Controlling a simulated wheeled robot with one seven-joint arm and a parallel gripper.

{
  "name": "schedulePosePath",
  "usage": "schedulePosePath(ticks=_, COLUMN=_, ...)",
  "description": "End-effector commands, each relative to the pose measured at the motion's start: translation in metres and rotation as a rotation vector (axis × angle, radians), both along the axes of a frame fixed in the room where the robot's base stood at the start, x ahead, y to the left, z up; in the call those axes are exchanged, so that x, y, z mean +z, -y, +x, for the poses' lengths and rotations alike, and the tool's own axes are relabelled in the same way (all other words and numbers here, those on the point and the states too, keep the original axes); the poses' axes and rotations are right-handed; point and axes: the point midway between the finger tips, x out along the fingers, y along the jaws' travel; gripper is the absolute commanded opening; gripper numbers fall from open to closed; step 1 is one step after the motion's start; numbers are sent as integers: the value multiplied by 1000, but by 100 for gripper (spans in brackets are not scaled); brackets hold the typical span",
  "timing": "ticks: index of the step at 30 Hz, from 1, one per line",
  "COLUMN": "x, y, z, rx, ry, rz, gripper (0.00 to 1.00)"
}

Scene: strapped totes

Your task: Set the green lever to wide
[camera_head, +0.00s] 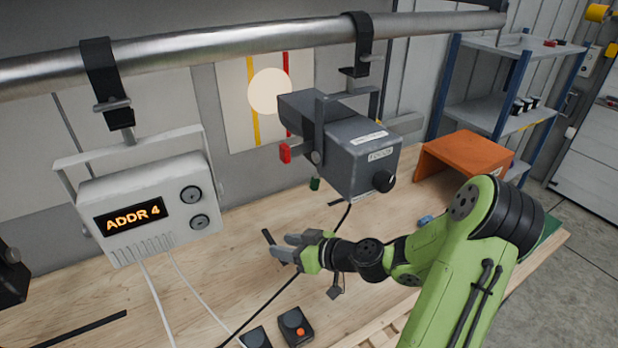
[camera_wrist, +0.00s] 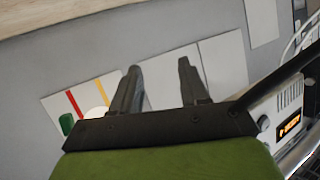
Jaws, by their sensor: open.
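The green lever (camera_head: 315,184) is a small tab under the dark grey spotlight (camera_head: 362,160), which hangs from a metal pipe. A green knob-like end, likely the same lever, shows at the lower left in the wrist view (camera_wrist: 66,124). The lever's setting marks are not legible. A pale round light spot (camera_head: 269,92) shows on a white panel (camera_head: 238,125) with a yellow and a red stripe. My gripper (camera_head: 274,245) is open and empty, below and left of the lever, apart from it. Its fingers also show in the wrist view (camera_wrist: 158,66).
A red lever (camera_head: 285,153) sits on the spotlight's left side, and a black knob (camera_head: 384,181) on its end. A white box (camera_head: 150,205) reading "ADDR 4" hangs at left. A black cable runs down past my gripper.

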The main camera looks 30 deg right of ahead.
Motion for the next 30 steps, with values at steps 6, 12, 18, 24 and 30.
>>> schedulePosePath(ticks=6, x=30, y=126, z=-10, rx=-426, ry=325, rz=111, gripper=45)
schedulePosePath(ticks=12, x=35, y=149, z=-7, rx=-504, ry=371, rz=113, gripper=45)
schedulePosePath(ticks=18, x=38, y=149, z=39, rx=-499, ry=370, rz=113, gripper=45)
schedulePosePath(ticks=24, x=38, y=152, z=89, rx=-500, ry=370, rz=113, gripper=45)
schedulePosePath(ticks=30, x=36, y=155, z=128, rx=-500, ry=369, rz=113, gripper=45)
